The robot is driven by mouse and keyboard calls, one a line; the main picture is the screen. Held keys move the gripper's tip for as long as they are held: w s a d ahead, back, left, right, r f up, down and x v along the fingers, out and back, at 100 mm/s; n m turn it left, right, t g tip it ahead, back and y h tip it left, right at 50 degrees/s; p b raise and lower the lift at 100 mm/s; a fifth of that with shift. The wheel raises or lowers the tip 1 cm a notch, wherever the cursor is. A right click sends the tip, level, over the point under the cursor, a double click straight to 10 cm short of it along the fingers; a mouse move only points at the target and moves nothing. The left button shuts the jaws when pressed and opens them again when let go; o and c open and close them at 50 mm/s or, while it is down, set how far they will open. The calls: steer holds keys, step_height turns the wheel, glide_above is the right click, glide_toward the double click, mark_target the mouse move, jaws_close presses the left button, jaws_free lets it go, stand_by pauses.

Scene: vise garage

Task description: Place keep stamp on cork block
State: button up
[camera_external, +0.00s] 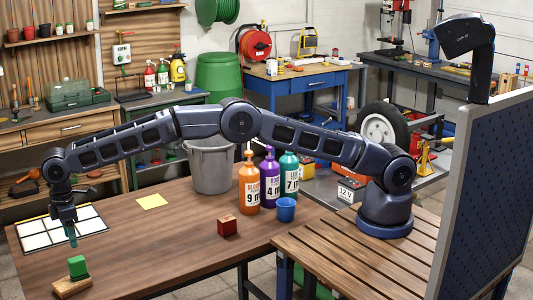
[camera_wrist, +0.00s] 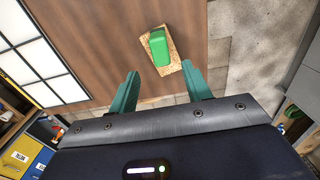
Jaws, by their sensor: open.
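A green block, which looks like the keep stamp (camera_external: 78,266), sits on top of the tan cork block (camera_external: 66,289) near the table's front left corner. In the wrist view the green stamp (camera_wrist: 158,46) lies on the speckled cork block (camera_wrist: 173,60), within its outline. No lettering on the stamp is readable. My gripper (camera_external: 72,242) hangs above and behind the stamp in the external view. In the wrist view my gripper (camera_wrist: 160,69) has its two teal fingers spread wide with nothing between their tips; the stamp is beyond them.
A white gridded panel (camera_external: 60,230) lies behind my gripper. A red block (camera_external: 228,226), a yellow note (camera_external: 152,202), a blue cup (camera_external: 286,208) and several bottles (camera_external: 250,184) stand or lie farther right on the table. The table's middle front is clear.

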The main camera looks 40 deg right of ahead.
steer(key=w+d+r+m+t, duration=0.1)
steer(key=w+d+r+m, duration=0.3)
steer(key=w+d+r, duration=1.6)
steer(key=w+d+r+m, duration=0.1)
steer(key=d+r, duration=0.3)
steer(key=d, duration=0.6)
steer(key=w+d+r+m+t+y, duration=0.15)
steer(key=d+r, duration=0.25)
steer(key=d, duration=0.7)
steer(key=d+r+m+g+h, duration=0.15)
steer(key=d+r, duration=0.25)
steer(key=d, duration=0.6)
steer(key=s+d+r+m+t, duration=0.15)
steer(key=s+d, duration=0.35)
steer(key=d, duration=0.9)
steer(key=s+d+r+m+t, duration=0.1)
steer(key=s+d+m, duration=0.3)
steer(key=d, duration=1)
steer(key=s+d+f+m, duration=0.1)
steer(key=s+d+f, duration=0.2)
steer(key=s+d, duration=0.2)
steer(key=s+d+f+m, duration=0.2)
steer(key=s+d+f, duration=0.2)
steer(key=s, duration=0.4)
steer(key=s+d+f+m+t, duration=0.1)
steer(key=s+d+f, duration=0.2)
steer(key=s+d, duration=0.4)
steer(key=shift+s+f, duration=0.3)
